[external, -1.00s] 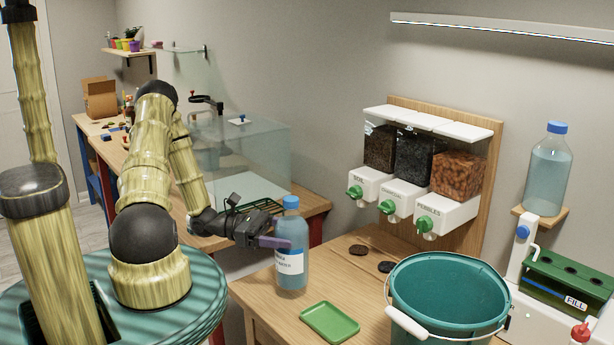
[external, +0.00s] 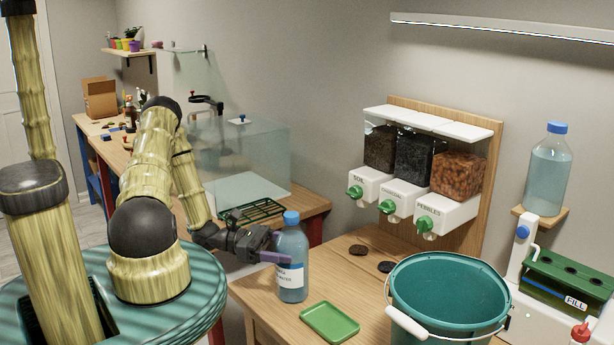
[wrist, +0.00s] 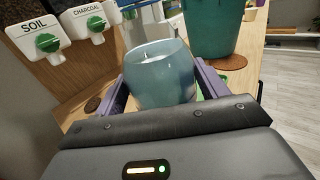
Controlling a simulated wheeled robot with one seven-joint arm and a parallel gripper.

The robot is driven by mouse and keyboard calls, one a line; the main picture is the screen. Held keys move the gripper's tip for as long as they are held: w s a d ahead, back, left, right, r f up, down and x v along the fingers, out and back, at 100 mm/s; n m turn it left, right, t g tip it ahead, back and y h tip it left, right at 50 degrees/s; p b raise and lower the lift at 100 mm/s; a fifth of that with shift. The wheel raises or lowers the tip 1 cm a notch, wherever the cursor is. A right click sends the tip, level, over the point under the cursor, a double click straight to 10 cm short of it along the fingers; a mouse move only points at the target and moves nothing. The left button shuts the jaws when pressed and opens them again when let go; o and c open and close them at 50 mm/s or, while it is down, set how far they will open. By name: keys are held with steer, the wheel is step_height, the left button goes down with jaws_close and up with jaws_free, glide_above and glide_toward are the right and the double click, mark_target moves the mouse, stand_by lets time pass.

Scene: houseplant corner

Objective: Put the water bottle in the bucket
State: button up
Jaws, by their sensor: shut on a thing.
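The water bottle (external: 291,277) is translucent blue with a blue cap and a white label. It is upright at the left part of the wooden table. I cannot tell if its base touches the tabletop. My gripper (external: 277,257) is shut around the bottle's middle from the left. In the wrist view the bottle (wrist: 160,75) sits between the two purple fingers. The teal bucket (external: 402,296) has a white handle grip and stands at the table's right, apart from the bottle. It also shows at the top of the wrist view (wrist: 212,28). Its inside looks empty.
A green tray (external: 330,322) lies between bottle and bucket. Two dark discs (external: 358,249) lie behind. Soil, charcoal and pebbles dispensers (external: 415,195) hang on the wall. Another blue-capped bottle (external: 549,178) stands on a small shelf at right. A glass tank (external: 245,150) stands behind my arm.

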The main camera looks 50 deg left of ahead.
steer(key=o, duration=1.8)
steer(key=shift+f, duration=0.15)
steer(key=b+v, duration=0.6)
steer(key=v, duration=1.1)
steer(key=shift+a+r, duration=0.2)
steer(key=shift+a, duration=0.05)
steer(key=c, duration=0.8)
